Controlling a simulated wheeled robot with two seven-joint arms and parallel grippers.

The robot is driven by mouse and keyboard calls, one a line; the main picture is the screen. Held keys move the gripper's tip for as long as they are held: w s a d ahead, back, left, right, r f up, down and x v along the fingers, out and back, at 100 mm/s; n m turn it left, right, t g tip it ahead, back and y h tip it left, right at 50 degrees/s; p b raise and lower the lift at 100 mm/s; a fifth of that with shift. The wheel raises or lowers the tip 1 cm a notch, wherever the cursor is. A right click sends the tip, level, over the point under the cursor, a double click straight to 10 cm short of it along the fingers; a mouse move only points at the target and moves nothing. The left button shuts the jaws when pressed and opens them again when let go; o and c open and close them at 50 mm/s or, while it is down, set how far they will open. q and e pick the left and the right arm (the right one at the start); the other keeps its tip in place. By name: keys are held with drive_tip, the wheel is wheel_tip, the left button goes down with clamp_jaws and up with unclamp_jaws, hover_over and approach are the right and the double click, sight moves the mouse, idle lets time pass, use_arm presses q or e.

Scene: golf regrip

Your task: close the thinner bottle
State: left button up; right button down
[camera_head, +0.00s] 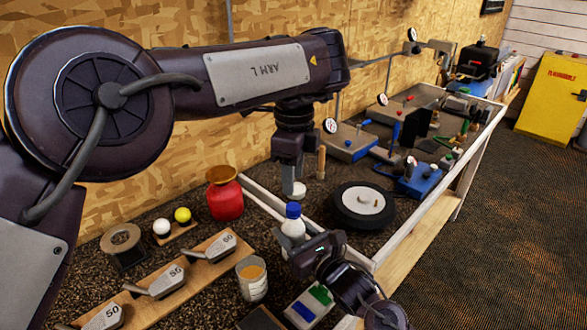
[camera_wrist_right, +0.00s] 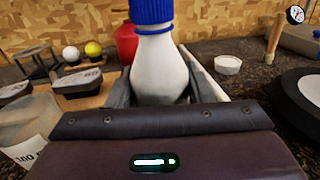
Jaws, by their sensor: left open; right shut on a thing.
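The white bottle (camera_head: 292,222) stands upright on the dark bench. Its ridged blue cap (camera_head: 292,210) sits on the neck; I cannot tell how tight it is. The bottle (camera_wrist_right: 160,72) and blue cap (camera_wrist_right: 152,12) also show close up in the right wrist view, where the cap's top is cut off. My right gripper (camera_head: 300,248) is shut on the bottle's body, one finger on each side. My left gripper (camera_head: 291,187) points down, open and empty, and appears above and behind the cap in the head view. It does not show in the wrist view.
A red container (camera_head: 228,200) stands left of the bottle, and a measuring cup (camera_head: 252,280) stands in front. A small white dish (camera_wrist_right: 228,65) and a black wheel (camera_head: 350,215) lie nearby. Club heads on a wooden rack (camera_head: 185,270) fill the left front.

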sight(293, 206)
use_arm(q)
drive_tip(key=n, duration=0.4)
drive_tip(key=shift+s+r, duration=0.1)
drive_tip(key=shift+r, duration=0.15)
drive_tip(key=n, duration=0.4)
drive_tip(key=shift+s+r, duration=0.1)
drive_tip(key=shift+r, duration=0.1)
drive_tip(key=shift+f, duration=4)
